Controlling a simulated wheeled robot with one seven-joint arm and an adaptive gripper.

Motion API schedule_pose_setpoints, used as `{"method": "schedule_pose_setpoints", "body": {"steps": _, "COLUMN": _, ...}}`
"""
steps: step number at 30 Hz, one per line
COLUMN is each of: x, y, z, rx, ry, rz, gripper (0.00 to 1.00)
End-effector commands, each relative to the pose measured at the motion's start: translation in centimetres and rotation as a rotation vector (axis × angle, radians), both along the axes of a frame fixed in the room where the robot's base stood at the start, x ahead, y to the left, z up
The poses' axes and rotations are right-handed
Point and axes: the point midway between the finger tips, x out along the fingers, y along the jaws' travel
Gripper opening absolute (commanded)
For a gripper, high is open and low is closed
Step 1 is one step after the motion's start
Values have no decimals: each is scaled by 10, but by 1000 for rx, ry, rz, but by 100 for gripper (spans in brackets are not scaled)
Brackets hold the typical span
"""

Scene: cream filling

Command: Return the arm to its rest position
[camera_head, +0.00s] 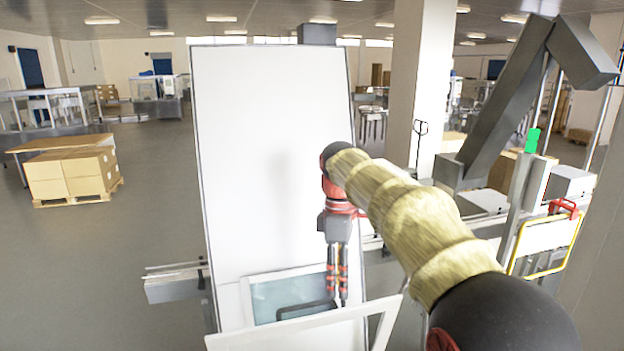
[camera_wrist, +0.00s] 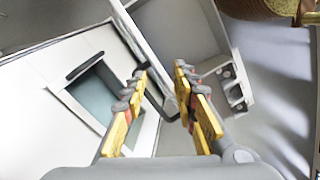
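My arm, in a ribbed yellowish sleeve, reaches forward from the lower right in the head view. My gripper (camera_head: 338,300) hangs fingers-down in front of the tall white machine panel. In the wrist view the two yellow-padded fingers of my gripper (camera_wrist: 161,75) stand apart, with nothing clearly held between them. A dark bent handle (camera_head: 305,309) shows just left of the fingertips in the head view. A dark bar also shows beyond and between the fingers in the wrist view; contact cannot be told.
The white panel (camera_head: 275,150) stands close behind my gripper. A windowed opening (camera_head: 290,297) and a white frame (camera_head: 300,335) lie low beside it. A grey machine arm (camera_head: 505,105) and a yellow-edged board (camera_head: 545,245) stand at right. Boxes (camera_head: 75,172) sit on a pallet at left, with open floor around.

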Motion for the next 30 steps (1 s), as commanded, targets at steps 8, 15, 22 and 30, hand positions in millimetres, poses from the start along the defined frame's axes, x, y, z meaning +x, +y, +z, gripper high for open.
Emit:
{"method": "schedule_pose_setpoints", "body": {"steps": 8, "x": -58, "y": -39, "z": -38, "rx": 12, "ry": -123, "rz": -274, "gripper": 28}}
{"method": "schedule_pose_setpoints", "body": {"steps": 15, "x": -113, "y": -67, "z": -80, "rx": 39, "ry": -222, "rz": -509, "gripper": 28}}
{"method": "schedule_pose_setpoints", "body": {"steps": 22, "x": -167, "y": -90, "z": -133, "rx": 82, "ry": -313, "rz": -736, "gripper": 28}}
{"method": "schedule_pose_setpoints", "body": {"steps": 30, "x": -229, "y": -111, "z": -211, "rx": 152, "ry": -412, "rz": -999, "gripper": 28}}
